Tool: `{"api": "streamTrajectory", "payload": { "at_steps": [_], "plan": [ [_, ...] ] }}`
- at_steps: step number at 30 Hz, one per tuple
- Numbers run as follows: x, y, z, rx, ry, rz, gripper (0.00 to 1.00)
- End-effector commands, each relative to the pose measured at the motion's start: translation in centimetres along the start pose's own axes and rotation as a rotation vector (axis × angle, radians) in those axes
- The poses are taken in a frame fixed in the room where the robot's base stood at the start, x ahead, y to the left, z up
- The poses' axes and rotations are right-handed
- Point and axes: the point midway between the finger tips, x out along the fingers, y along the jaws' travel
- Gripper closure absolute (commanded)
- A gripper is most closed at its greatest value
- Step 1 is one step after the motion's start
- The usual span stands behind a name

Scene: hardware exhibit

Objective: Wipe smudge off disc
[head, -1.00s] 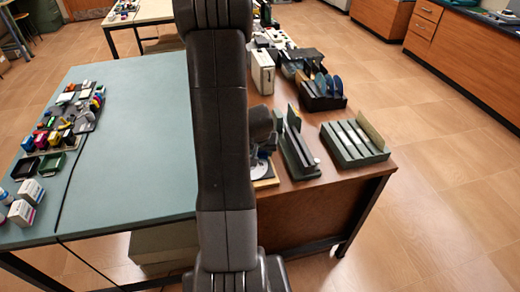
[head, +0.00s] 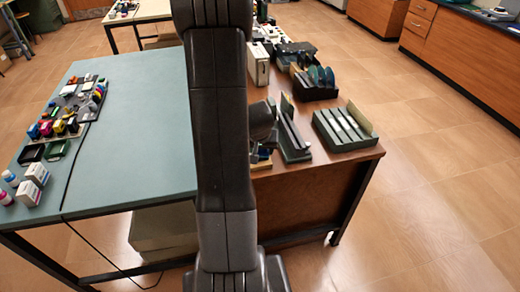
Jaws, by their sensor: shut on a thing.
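My gripper (head: 264,147) shows only in part, low over the near left part of the brown table, right of my arm's dark column. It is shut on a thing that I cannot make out. Beneath it is the edge of a pale wooden base (head: 262,164). The disc that lay on this base is now almost wholly hidden behind my arm and gripper. The smudge cannot be seen, and I cannot tell whether the held thing touches the disc.
A green slotted rack (head: 343,128) and a narrower green rack (head: 292,135) stand close to the right. Behind are a black holder (head: 317,84) with upright discs and a white box (head: 259,64). The teal table (head: 130,130) has free room beside its small items.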

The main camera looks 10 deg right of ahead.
Motion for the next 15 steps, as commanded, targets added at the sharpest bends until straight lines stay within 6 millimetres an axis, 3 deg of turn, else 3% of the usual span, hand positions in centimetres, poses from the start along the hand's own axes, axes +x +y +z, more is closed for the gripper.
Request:
{"api": "streamTrajectory", "payload": {
  "at_steps": [1, 15],
  "plan": [
    [-2.0, -0.5, -1.1, 0.003, 0.011, -0.015, 0.83],
    [-5.6, -0.9, -2.6, 0.003, 0.005, -0.016, 0.83]
  ]
}}
